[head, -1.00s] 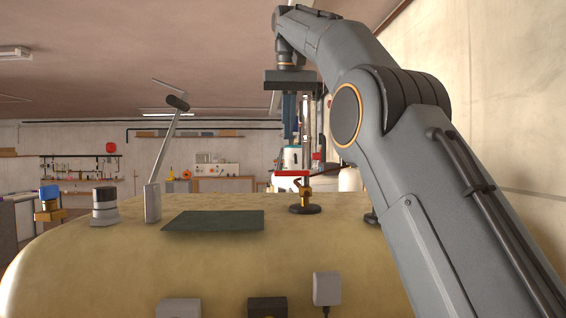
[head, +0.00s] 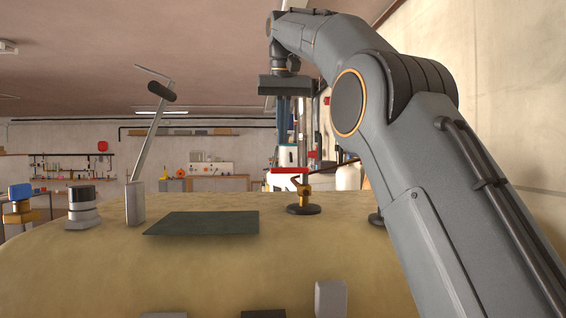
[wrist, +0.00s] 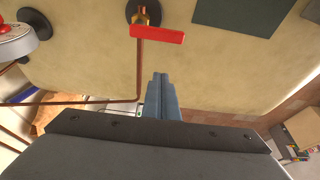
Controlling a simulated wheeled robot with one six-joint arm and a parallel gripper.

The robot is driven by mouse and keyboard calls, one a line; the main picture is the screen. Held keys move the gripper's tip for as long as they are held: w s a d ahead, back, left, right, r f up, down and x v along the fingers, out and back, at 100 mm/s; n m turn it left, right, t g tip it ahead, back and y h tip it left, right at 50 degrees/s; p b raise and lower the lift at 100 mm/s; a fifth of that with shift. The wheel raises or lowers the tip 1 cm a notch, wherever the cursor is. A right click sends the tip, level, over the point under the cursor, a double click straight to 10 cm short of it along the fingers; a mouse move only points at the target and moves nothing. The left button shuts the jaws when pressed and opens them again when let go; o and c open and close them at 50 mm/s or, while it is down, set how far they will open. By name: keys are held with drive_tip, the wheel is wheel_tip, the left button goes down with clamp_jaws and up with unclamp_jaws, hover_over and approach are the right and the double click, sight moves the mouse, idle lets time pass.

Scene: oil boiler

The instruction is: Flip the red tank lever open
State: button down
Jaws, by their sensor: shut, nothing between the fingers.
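The red tank lever (head: 289,170) is a flat red handle on a brass valve with a dark round base (head: 303,209), on top of the tan tank (head: 200,265). In the wrist view the red lever (wrist: 157,33) lies roughly level across the picture, above the fingertips. My gripper (head: 285,160) points down, with its blue fingers together and empty. In the head view the fingers end just above or behind the lever. In the wrist view my gripper (wrist: 160,76) is apart from the lever, with tank surface showing between them.
A dark green plate (head: 203,223) lies on the tank, left of the valve. A copper pipe (wrist: 138,75) runs near the fingers.

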wheel_tip(320, 180, down, 7)
drive_tip(key=s+p, duration=0.1)
drive_tip(key=shift+s+p, duration=0.3)
drive_tip(key=shift+s, duration=0.05)
drive_tip(key=shift+n, duration=0.3)
idle(0.4)
